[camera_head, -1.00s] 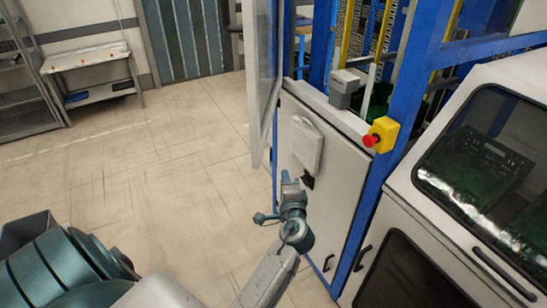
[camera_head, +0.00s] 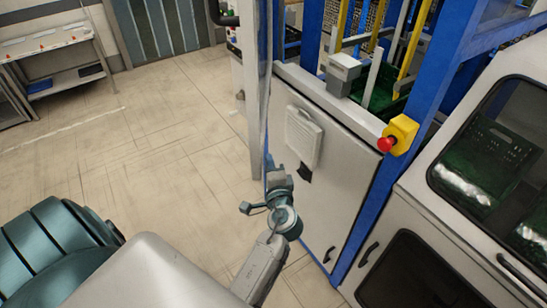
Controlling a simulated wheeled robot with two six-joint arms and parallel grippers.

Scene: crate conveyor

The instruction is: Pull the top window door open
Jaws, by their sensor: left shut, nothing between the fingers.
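The top window door (camera_head: 251,95) is a tall pale-framed panel left of the blue frame. It stands swung out from the opening and shows nearly edge-on. The opening behind it, above the grey lower cabinet, is uncovered. My left gripper (camera_head: 279,178) is in front of the lower cabinet's left edge, near the bottom end of the door in the picture. It is shut and empty. Whether it touches the door or cabinet cannot be told. My right gripper is out of view.
The grey lower cabinet door (camera_head: 330,180) is closed. A yellow box with a red button (camera_head: 398,134) sits on the blue post. At right is a sloped cabinet window (camera_head: 490,150) with a black handle. The floor (camera_head: 150,150) at left is clear; a bench (camera_head: 50,50) stands beyond.

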